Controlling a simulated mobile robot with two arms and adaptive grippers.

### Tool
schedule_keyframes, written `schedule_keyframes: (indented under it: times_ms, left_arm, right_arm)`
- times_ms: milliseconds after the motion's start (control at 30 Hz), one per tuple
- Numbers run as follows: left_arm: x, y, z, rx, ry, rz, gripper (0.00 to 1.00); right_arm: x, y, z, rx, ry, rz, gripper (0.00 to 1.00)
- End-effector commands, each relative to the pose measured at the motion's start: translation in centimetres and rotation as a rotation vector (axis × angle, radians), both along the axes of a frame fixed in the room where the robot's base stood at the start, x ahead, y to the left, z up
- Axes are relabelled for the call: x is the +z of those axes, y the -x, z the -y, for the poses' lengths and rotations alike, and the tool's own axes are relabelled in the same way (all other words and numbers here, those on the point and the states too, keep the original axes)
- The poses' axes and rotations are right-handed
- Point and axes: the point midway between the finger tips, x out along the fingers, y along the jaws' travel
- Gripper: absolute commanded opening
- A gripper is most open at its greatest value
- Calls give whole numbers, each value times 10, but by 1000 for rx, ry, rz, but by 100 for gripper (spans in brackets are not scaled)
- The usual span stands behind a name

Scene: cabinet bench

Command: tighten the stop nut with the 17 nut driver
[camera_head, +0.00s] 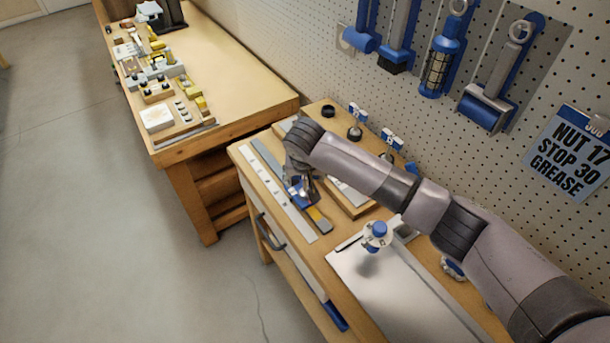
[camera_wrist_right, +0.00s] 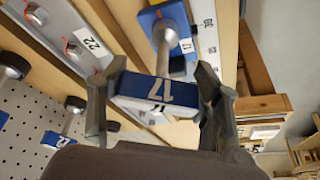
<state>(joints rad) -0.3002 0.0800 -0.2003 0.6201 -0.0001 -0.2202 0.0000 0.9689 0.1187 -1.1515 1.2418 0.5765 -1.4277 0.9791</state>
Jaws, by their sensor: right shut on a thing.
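My right gripper (camera_head: 301,186) reaches down over the front part of the cabinet bench. In the right wrist view its fingers (camera_wrist_right: 158,105) are shut on the blue handle of the 17 nut driver (camera_wrist_right: 158,88). Just beyond the handle is a blue block (camera_wrist_right: 150,22) with a round metal part on it and a small label, beside a scale strip (camera_wrist_right: 207,25) marked 30. This looks like the stop. I cannot tell whether the driver is seated on the stop nut; the contact is hidden. My left gripper is in neither view.
A plate (camera_wrist_right: 75,35) with red-ringed studs and a 22 label lies beside the stop. Blue-labelled pieces (camera_head: 390,138) stand near the pegboard. A wall sign (camera_head: 567,152) reads NUT 17, STOP 30, GREASE.

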Motion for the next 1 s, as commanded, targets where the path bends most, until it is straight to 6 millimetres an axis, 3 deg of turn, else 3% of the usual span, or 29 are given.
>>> schedule_keyframes:
  times_ms: [1000]
  left_arm:
    - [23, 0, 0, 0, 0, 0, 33]
  right_arm:
    - [1, 0, 0, -240, 1, 0, 21]
